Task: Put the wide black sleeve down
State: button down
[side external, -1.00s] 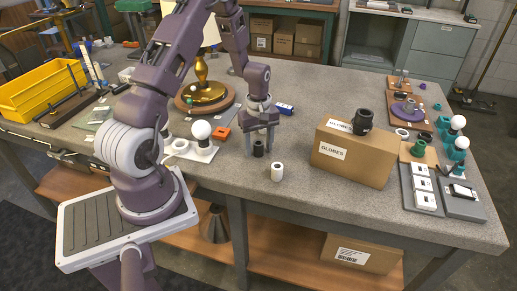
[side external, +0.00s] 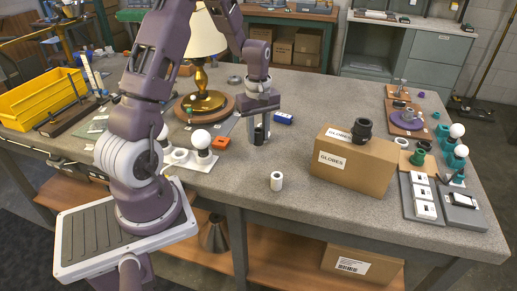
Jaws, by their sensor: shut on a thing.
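A dark black sleeve (side external: 259,134) is between the fingers of my gripper (side external: 258,133) in the side external view. The gripper is shut on it and points down over the middle of the table. The fingers partly hide the sleeve, and its width is hard to judge. I cannot tell whether its bottom touches the table. Another, larger-looking black sleeve-like part (side external: 361,131) sits on top of the cardboard box (side external: 345,165) to the right, apart from my gripper.
A white sleeve (side external: 277,181) stands on the table in front of my gripper. White globe bulbs on a white base (side external: 202,150) and an orange part (side external: 221,143) are to the left. A blue part (side external: 284,118) lies to the right.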

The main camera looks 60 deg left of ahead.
jog(key=w+a+r, duration=0.1)
jog(key=w+r, duration=0.1)
jog(key=n, duration=0.1)
send_over(304, 141)
notch_tip(304, 141, down, 10)
jog(key=shift+f, duration=0.15)
jog(key=c, duration=1.1)
grip_release()
